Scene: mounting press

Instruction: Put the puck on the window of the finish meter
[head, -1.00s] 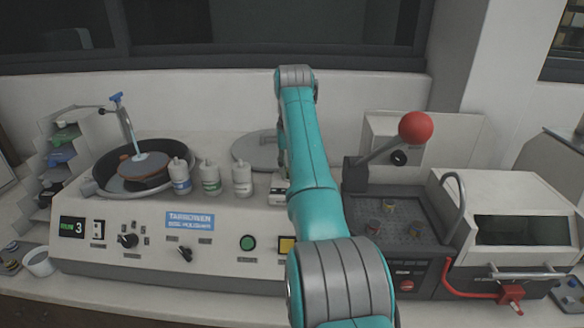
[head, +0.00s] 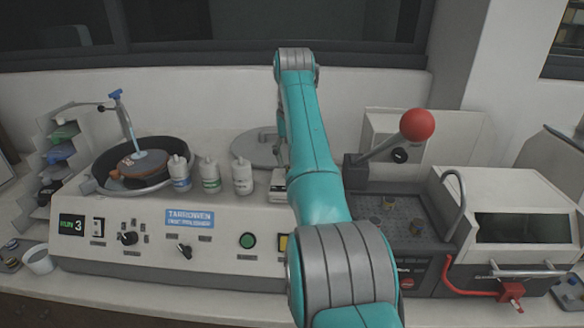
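My arm (head: 322,185) rises through the middle of the head view and bends down behind itself at the top. My gripper is hidden behind the arm, so its fingers and anything in them do not show. Two small round puck-like pieces, one farther back (head: 389,205) and one nearer (head: 414,228), sit on the dark tray of the press; I cannot tell which is the task's puck. A small pale device (head: 278,184), partly covered by my arm, stands behind the polisher's front panel. I cannot tell whether it is the finish meter, and no window is clear on it.
The polisher (head: 120,262) with its round bowl and several white bottles (head: 242,176) fills the left. The press lever with a red ball (head: 417,125) stands right of my arm. A white hooded machine (head: 500,195) is at the right. A white cup (head: 39,262) stands far left.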

